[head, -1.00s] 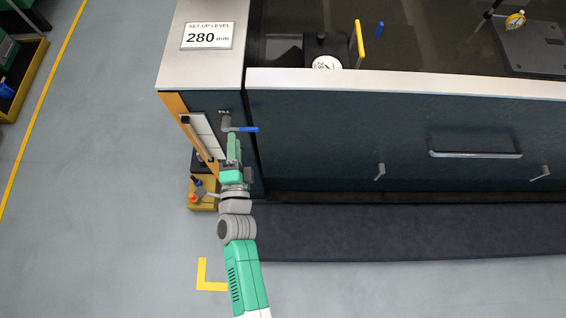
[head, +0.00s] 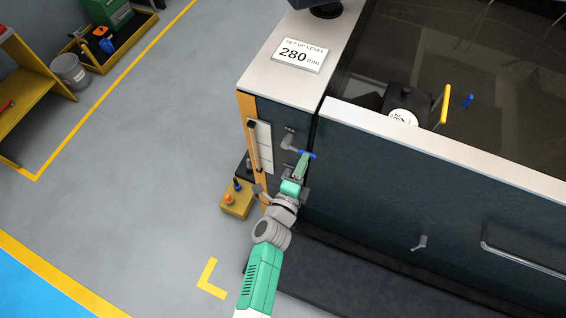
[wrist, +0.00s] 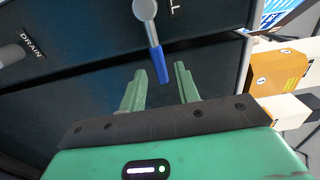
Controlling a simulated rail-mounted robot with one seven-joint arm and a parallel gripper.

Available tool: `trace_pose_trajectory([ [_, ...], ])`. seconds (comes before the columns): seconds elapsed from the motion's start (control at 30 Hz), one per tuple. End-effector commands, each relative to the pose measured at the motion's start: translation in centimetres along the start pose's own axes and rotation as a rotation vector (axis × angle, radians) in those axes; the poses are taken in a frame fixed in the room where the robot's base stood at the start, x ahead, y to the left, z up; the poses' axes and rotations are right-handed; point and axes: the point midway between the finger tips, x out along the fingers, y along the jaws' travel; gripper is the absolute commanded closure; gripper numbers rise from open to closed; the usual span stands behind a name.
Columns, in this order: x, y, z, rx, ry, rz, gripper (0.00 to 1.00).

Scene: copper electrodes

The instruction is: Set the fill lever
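The fill lever has a grey hub and arm with a blue grip (head: 307,154). It sticks out to the right from the machine's narrow end panel in the head view. In the wrist view its blue grip (wrist: 156,62) points down toward my gripper, with part of a label beside the hub. My gripper (wrist: 160,72) is open, with the grip's tip between or just beyond its two green fingertips; contact cannot be told. In the head view my gripper (head: 303,166) is right at the blue grip. A sign (head: 300,55) reads "SET-UP LEVEL 280 mm".
A sight gauge (head: 259,145) is on the end panel, left of the lever. A "DRAIN" label (wrist: 34,49) shows in the wrist view. A yellow box (head: 237,198) with buttons stands low beside the panel. The dark front panel (head: 390,180) is close on the right.

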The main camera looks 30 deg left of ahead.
Motion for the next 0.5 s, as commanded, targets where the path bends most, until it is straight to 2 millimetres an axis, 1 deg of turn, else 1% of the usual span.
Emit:
trace_pose_trajectory([
  [0.1, 1.5, 0.2, -0.1, 0.0, 0.002, -0.002, 0.68],
  [0.27, 1.6, 0.1, -0.1, -0.001, 0.001, 0.0, 0.68],
  [0.5, 2.2, 0.1, 0.0, -0.001, 0.0, 0.0, 0.68],
])
